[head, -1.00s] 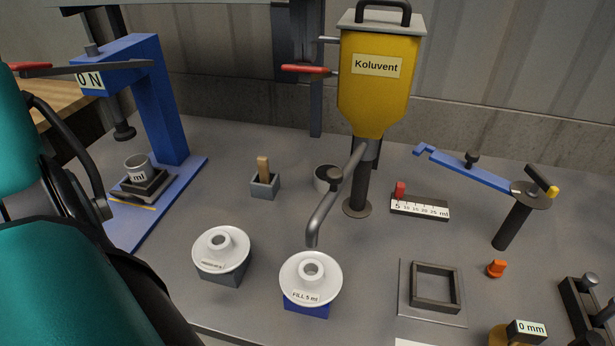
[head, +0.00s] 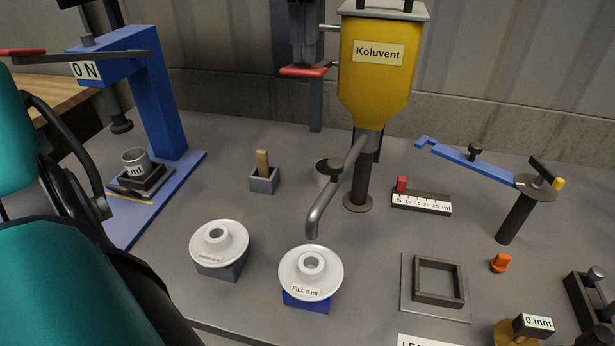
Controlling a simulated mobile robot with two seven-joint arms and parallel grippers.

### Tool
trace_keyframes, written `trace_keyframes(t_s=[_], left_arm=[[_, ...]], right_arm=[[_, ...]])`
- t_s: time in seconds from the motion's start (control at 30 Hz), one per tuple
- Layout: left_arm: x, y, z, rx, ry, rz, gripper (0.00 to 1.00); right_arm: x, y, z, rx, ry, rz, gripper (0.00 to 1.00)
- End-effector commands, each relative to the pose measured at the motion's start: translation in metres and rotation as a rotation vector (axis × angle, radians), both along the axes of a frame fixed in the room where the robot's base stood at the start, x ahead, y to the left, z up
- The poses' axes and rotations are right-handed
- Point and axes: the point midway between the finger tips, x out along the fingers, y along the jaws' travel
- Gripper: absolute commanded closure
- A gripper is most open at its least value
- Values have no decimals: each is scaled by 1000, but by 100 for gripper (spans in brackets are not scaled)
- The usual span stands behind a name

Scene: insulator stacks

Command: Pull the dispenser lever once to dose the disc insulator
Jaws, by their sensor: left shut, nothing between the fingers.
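The yellow dispenser (head: 376,90) labelled Koluvent stands at the back centre. Its red lever (head: 303,72) sticks out to the left. My left gripper (head: 304,60) is a dark shape coming down from the top edge, shut, just above or touching the lever; contact is hard to tell. The dispenser's spout (head: 318,212) ends above a white disc insulator (head: 331,271) labelled FILL 5 ml, seated on a blue block (head: 307,301). A dose scale (head: 421,204) reads 5 to 25 ml, with its red slider (head: 402,184) at 5. My right gripper is not in view.
A second white disc (head: 205,238) sits on a grey block to the left. A blue press (head: 160,100) showing 0 N stands at the left. A square frame (head: 438,284), a blue arm on a post (head: 513,222) and an orange knob (head: 501,263) are at the right.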

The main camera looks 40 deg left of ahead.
Motion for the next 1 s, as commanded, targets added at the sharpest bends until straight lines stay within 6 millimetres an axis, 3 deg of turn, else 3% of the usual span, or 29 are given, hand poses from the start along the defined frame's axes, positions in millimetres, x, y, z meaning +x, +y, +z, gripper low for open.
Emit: trace_keyframes(t_s=[1.0], left_arm=[[-4, -2, -13, 0, 1, 0, 100]], right_arm=[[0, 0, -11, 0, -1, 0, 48]])
